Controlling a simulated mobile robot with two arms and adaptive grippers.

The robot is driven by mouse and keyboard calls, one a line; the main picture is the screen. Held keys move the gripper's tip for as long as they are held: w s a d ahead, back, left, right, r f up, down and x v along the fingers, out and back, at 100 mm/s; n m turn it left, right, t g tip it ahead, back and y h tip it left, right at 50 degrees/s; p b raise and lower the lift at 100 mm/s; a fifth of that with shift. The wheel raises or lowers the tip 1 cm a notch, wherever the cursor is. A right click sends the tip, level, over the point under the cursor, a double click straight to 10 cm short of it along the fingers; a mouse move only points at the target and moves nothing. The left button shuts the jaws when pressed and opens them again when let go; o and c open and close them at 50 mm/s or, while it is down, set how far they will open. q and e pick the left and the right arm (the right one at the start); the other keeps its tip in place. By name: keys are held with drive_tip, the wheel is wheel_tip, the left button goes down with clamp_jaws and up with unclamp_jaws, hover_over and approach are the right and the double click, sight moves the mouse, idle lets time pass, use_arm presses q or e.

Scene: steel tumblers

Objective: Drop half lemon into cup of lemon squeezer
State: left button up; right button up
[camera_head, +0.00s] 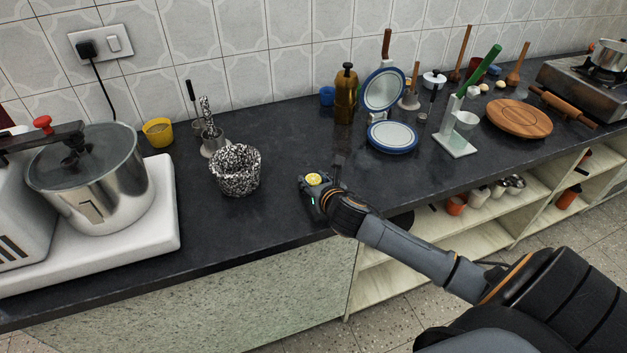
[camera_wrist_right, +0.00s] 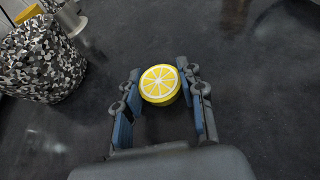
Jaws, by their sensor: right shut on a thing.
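The half lemon (camera_head: 314,179) is yellow with its cut face up, low over or on the dark counter near its front edge. My right gripper (camera_head: 317,187) is shut on it; in the right wrist view the half lemon (camera_wrist_right: 160,85) sits between the two fingers of the gripper (camera_wrist_right: 163,92). What looks like the lemon squeezer (camera_head: 455,145), a pale upright stand with a green handle (camera_head: 485,70) raised at a slant, stands farther right. A small whitish cup (camera_head: 466,121) shows at its upright; its inside is not clear. My left gripper is not in view.
A black-and-white speckled basket (camera_head: 236,172) stands left of my right gripper; it also shows in the right wrist view (camera_wrist_right: 42,60). Blue-rimmed plates (camera_head: 392,137), a brown bottle (camera_head: 345,95) and a round wooden board (camera_head: 519,118) stand farther back. The counter around the gripper is clear.

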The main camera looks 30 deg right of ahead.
drive_tip(key=shift+f, duration=0.15)
drive_tip(key=o, duration=1)
